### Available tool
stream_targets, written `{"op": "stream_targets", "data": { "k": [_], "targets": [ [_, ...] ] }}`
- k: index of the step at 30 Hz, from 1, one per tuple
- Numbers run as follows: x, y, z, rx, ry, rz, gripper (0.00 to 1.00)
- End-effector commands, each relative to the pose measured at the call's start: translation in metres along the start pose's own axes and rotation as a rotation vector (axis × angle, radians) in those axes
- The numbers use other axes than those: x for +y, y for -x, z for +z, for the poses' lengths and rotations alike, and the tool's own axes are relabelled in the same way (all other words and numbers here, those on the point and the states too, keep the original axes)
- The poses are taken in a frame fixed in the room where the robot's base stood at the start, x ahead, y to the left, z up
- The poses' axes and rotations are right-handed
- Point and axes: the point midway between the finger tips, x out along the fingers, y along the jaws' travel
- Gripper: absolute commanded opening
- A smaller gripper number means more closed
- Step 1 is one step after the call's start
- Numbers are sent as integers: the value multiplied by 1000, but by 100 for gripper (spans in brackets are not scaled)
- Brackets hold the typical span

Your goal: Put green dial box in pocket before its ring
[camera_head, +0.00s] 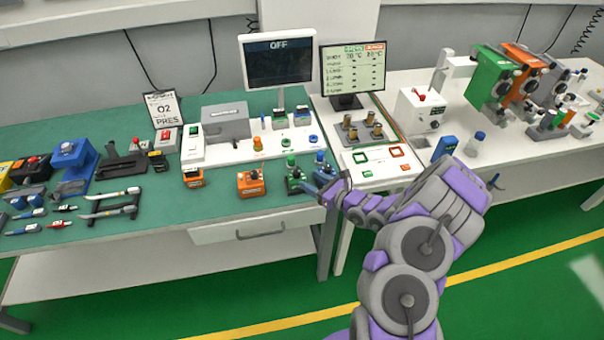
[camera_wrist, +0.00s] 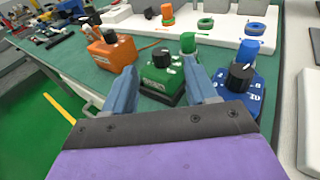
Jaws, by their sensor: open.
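The green dial box (camera_head: 294,183), with a black dial and a green cap, stands upright near the front edge of the green table. In the wrist view the green dial box (camera_wrist: 162,84) lies ahead of my gripper (camera_wrist: 163,92), its near part between the spread fingers. My gripper (camera_head: 325,188) is open and empty in the head view, just right of the green box. A green ring (camera_wrist: 206,23) and a blue ring (camera_wrist: 255,29) sit on a white board (camera_wrist: 227,33) behind the boxes. I cannot make out a pocket before the green ring.
An orange dial box (camera_wrist: 110,50) stands left of the green one. A blue dial box (camera_wrist: 236,92) stands close on the right, beside my right finger. A drawer front (camera_head: 250,229) lies below the table edge. A white panel (camera_head: 375,178) is at the right.

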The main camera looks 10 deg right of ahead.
Motion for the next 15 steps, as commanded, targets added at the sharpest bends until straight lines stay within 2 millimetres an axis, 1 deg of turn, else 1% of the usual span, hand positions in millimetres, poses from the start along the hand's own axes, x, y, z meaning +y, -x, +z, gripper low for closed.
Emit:
{"op": "stream_targets", "data": {
  "k": [1, 4, 7, 11, 14, 15],
  "targets": [
    [-1, 8, 1, 0, -2, -3, 57],
    [-1, 17, 0, 0, 0, -1, 57],
    [0, 22, 0, 0, 1, 0, 57],
    [1, 23, 1, -2, 5, 5, 57],
    [11, 19, 16, -17, 35, 40, 57],
    [19, 16, 27, -29, 59, 70, 57]
  ]
}}
